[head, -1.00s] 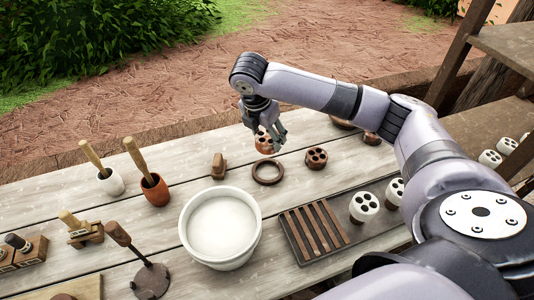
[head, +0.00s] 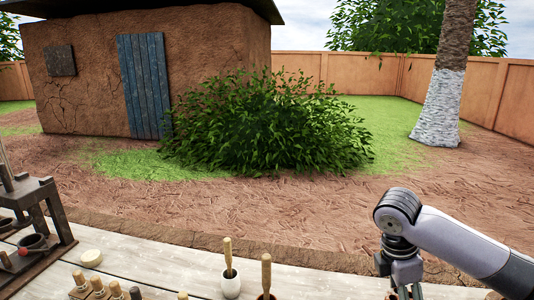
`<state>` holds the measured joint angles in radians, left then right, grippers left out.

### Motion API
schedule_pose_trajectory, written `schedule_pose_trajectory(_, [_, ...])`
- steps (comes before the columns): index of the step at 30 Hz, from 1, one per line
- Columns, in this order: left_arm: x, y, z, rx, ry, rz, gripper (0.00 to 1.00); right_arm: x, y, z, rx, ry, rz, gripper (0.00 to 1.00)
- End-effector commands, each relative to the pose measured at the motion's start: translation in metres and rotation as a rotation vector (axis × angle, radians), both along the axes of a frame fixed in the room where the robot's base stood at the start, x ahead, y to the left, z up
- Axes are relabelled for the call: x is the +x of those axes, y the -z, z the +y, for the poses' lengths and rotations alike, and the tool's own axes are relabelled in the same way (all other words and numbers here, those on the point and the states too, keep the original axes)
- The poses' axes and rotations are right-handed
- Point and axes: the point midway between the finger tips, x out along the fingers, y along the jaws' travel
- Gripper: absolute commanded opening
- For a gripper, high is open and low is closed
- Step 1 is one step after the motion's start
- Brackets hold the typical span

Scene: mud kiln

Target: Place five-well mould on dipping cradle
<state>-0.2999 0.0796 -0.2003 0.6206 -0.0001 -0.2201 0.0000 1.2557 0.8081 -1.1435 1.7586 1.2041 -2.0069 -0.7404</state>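My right gripper (head: 402,285) is at the bottom edge of the head view, right of centre, pointing down. Its fingertips are cut off by the frame. A sliver of a reddish-brown thing (head: 405,293) shows between its fingers, matching the five-well mould seen there a second ago. The rest of that mould is out of frame. The dipping cradle is not in this view. My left gripper is not in view.
The pale plank table (head: 140,262) runs along the bottom. On it stand a white pot with a wooden-handled tool (head: 231,284), another wooden handle (head: 266,272), small wooden-handled stamps (head: 98,286) and a dark press (head: 35,225). Beyond are bare ground, a bush (head: 270,125) and a mud hut (head: 80,80).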

Motion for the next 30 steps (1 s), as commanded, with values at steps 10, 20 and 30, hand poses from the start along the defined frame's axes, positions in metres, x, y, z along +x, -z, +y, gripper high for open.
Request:
schedule_pose_trajectory(10, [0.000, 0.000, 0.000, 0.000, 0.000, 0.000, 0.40, -0.038, 0.017, 0.043, 0.000, 0.540, 0.001, 0.21])
schedule_pose_trajectory(20, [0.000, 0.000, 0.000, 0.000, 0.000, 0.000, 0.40, -0.085, 0.030, 0.076, -0.001, 1.085, 0.002, 0.21])
schedule_pose_trajectory(30, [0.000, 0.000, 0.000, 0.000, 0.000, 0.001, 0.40, -0.123, 0.037, 0.096, 0.000, 1.494, 0.002, 0.21])
